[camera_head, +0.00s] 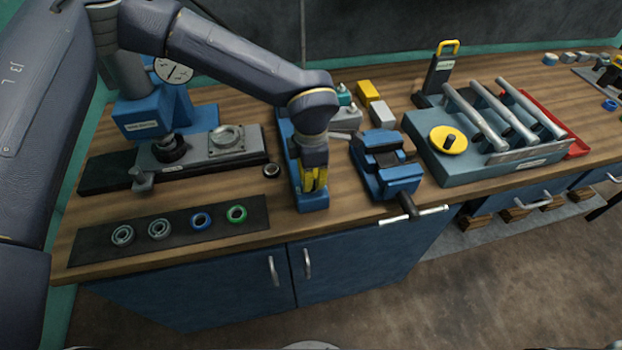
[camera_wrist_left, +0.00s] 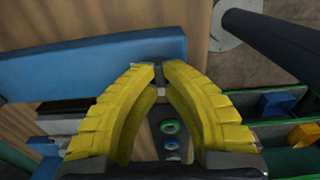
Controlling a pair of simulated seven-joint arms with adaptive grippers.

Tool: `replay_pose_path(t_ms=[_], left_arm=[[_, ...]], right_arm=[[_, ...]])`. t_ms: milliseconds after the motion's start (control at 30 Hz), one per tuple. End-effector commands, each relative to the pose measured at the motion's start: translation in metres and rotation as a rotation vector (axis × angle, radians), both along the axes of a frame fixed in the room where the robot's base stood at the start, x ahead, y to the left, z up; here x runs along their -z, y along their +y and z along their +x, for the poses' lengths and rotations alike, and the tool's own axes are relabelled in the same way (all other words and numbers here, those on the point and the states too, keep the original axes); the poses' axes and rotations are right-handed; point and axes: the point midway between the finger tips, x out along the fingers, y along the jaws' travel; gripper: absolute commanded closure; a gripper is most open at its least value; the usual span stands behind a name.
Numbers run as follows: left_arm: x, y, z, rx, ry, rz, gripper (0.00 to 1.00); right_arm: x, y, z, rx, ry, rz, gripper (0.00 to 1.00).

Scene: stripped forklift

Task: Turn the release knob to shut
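A narrow blue unit (camera_head: 309,203) stands at the bench's front edge in the head view, with its upper part behind my left arm. My left gripper (camera_head: 313,187) points down over its front end. In the left wrist view, the yellow fingers of my left gripper (camera_wrist_left: 158,74) bow inward and their tips are close together at the edge of a long blue body (camera_wrist_left: 90,70). A small dark and grey piece shows between the tips; I cannot tell whether it is the release knob or part of the fingertips. No knob is clearly visible there. My right gripper is out of view.
A blue vise (camera_head: 388,176) with a metal handle stands close on the right. A blue-grey fixture (camera_head: 470,172) with metal bars and a yellow disc (camera_head: 448,140) lies further right. A dark mat (camera_head: 88,247) with several rings lies left, below a press (camera_head: 150,115) with a gauge.

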Motion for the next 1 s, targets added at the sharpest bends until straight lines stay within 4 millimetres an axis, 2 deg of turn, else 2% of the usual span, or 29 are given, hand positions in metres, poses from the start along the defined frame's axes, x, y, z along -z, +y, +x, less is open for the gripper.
replay_pose_path(t_ms=[367,1000], left_arm=[[0.0005,0.0002,0.0001,0.115,0.000,0.001,1.00],[0.0003,-0.0001,0.0000,0.705,0.000,0.000,1.00]], right_arm=[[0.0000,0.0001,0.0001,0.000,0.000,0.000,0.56],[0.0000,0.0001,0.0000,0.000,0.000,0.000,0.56]])
